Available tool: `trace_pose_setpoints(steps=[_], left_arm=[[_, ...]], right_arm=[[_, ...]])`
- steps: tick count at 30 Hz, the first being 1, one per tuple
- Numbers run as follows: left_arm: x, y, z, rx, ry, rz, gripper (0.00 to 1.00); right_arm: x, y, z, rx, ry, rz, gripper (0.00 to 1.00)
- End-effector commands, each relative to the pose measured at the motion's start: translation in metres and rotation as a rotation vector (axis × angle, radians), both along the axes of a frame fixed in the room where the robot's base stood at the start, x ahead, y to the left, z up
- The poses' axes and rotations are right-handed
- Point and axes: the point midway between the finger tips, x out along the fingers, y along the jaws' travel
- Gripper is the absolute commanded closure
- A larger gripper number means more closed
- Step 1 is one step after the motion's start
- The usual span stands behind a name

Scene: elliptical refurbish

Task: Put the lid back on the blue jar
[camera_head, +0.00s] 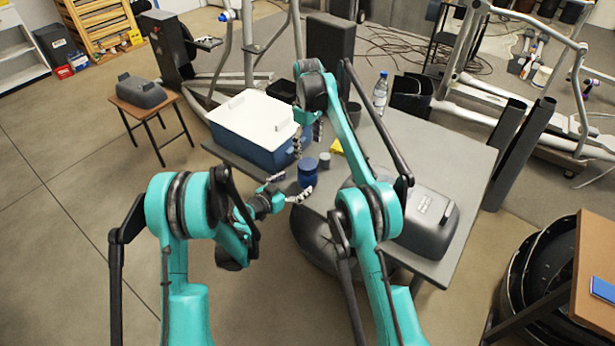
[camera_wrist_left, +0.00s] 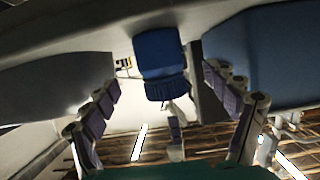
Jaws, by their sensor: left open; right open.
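The blue jar (camera_head: 307,174) stands upright near the table's front edge in the head view. In the left wrist view, which is upside down, the jar (camera_wrist_left: 160,52) has a darker ribbed band at its top end; I cannot tell whether this is a lid. My left gripper (camera_head: 288,187) is open, with its fingers on either side of the jar and not visibly closed on it. Both fingers also show in the left wrist view (camera_wrist_left: 162,82). My right gripper (camera_head: 308,139) is open above the table, behind the jar. No separate lid is clearly identifiable.
A small grey cylinder (camera_head: 324,160) and a yellow item (camera_head: 336,146) are close behind the jar. A blue cooler box with white lid (camera_head: 252,117) is left, a water bottle (camera_head: 380,93) behind, a dark grey case (camera_head: 428,222) right. The table's (camera_head: 450,150) right part is clear.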

Motion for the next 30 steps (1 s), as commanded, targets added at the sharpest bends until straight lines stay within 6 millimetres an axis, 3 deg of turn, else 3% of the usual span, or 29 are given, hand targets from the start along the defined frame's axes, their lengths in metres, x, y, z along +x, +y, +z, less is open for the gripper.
trace_pose_setpoints(steps=[14,30], left_arm=[[0.003,-0.002,-0.003,0.000,-0.005,-0.002,0.14],[0.057,-0.041,-0.024,0.000,-0.005,-0.002,0.14]], right_arm=[[0.000,0.001,-0.003,-0.001,0.004,0.005,0.26],[0.000,0.001,-0.002,-0.001,0.003,0.005,0.26]])
